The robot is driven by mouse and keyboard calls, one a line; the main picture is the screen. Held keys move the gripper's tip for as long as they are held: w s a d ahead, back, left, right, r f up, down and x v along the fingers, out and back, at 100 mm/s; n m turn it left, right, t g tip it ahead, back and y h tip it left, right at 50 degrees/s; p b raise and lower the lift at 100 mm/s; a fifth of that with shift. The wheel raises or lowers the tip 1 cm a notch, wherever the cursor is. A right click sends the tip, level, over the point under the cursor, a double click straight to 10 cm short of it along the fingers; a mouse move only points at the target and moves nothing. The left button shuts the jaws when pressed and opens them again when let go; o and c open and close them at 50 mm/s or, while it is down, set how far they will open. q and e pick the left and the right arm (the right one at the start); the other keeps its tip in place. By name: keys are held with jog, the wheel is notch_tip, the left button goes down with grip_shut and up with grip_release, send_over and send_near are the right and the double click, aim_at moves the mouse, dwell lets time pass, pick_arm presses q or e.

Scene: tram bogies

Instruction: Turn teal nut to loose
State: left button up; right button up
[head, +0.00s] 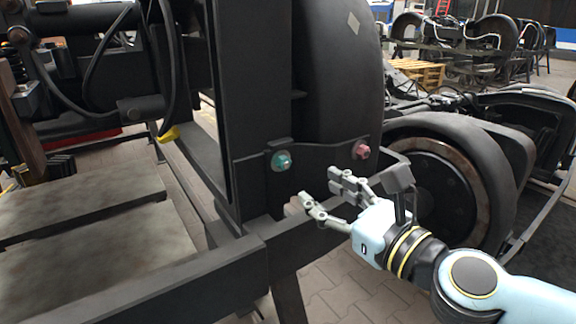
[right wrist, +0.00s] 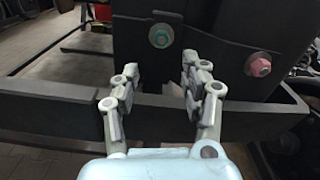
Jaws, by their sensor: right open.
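The teal nut (head: 281,161) sits on the dark frame plate, left of a pink nut (head: 363,151). In the right wrist view the teal nut (right wrist: 161,35) is ahead of and above the gap between my fingers, and the pink nut (right wrist: 258,65) is to the right. My right gripper (head: 318,184) is open and empty, below and to the right of the teal nut, apart from it. Its two fingers also show in the right wrist view (right wrist: 158,84), spread apart. My left gripper is not in view.
A dark horizontal beam (head: 180,275) runs below the plate, close to my right fingers. A large dark wheel (head: 450,180) stands behind my right gripper. Flat grey slabs (head: 80,230) lie at the left. A wooden pallet (head: 418,72) is far back.

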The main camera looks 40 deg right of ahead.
aim_at(287, 165)
jog(key=w+p, duration=0.1)
jog(key=w, duration=0.2)
jog(key=w+p, duration=0.1)
jog(key=w, duration=0.2)
jog(key=w+d+p, duration=0.1)
jog(key=w, duration=0.2)
jog(key=shift+w+r, duration=0.1)
jog(key=shift+w, duration=0.75)
grip_shut()
